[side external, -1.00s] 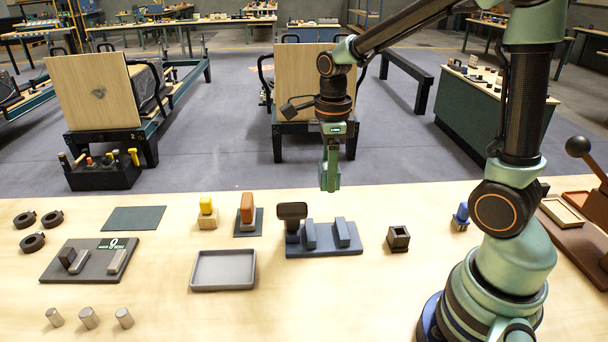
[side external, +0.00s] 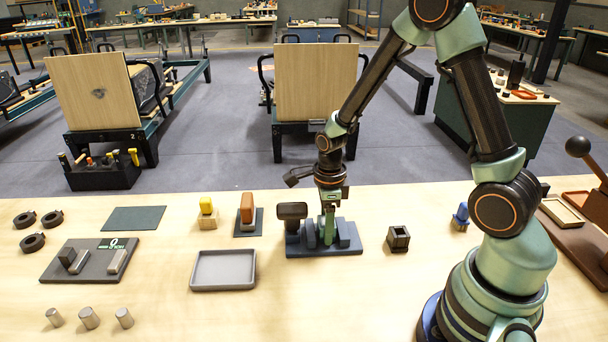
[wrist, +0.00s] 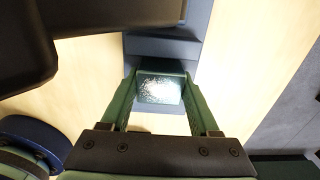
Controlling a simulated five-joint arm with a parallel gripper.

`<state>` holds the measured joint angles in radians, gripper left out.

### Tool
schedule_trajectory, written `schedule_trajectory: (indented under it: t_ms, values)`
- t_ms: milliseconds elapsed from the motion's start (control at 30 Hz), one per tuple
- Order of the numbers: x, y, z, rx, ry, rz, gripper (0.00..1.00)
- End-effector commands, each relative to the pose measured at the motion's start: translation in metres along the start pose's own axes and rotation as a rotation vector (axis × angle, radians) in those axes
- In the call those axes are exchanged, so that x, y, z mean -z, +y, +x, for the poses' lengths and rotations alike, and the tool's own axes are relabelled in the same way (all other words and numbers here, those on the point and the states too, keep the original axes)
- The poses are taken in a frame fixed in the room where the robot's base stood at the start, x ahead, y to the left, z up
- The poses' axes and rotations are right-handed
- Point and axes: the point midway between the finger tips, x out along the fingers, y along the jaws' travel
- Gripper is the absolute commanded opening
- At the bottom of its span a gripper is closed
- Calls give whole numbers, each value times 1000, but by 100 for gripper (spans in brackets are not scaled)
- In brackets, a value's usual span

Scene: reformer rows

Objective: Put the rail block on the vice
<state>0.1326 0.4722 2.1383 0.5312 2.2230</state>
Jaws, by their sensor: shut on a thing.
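The vice (side external: 345,250) is a blue-grey plate with two raised jaws, standing on the table. My gripper (side external: 328,214) points straight down over it, fingertips between the two jaws. It is shut on a teal-green block, taken to be the rail block (wrist: 160,88), which shows between the fingers with a bright glare in the wrist view. In the side view the block (side external: 328,232) is a narrow green shape between the jaws. Its lower end is hidden, so I cannot tell whether it touches the plate. One vice jaw (wrist: 162,47) also shows in the wrist view.
A black-topped post (side external: 291,212) stands close at the vice's left end. A grey tray (side external: 223,286) is left of the vice, an orange block (side external: 247,208) behind the tray. A dark square holder (side external: 398,239) stands right.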

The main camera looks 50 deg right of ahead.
Motion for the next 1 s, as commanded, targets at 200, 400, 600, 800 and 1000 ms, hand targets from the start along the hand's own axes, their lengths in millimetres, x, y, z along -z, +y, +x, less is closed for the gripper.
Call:
schedule_trajectory:
  t_ms: [200, 400, 600, 800, 1000]
  values:
    - [0, 0, 0, 1, -1, 0, 3]
    - [0, 0, 2, 1, -1, 0, 89]
    - [0, 0, 2, 1, 0, 0, 92]
    - [0, 0, -1, 1, -1, 0, 92]
    - [-1, -1, -24, 5, -4, 0, 92]
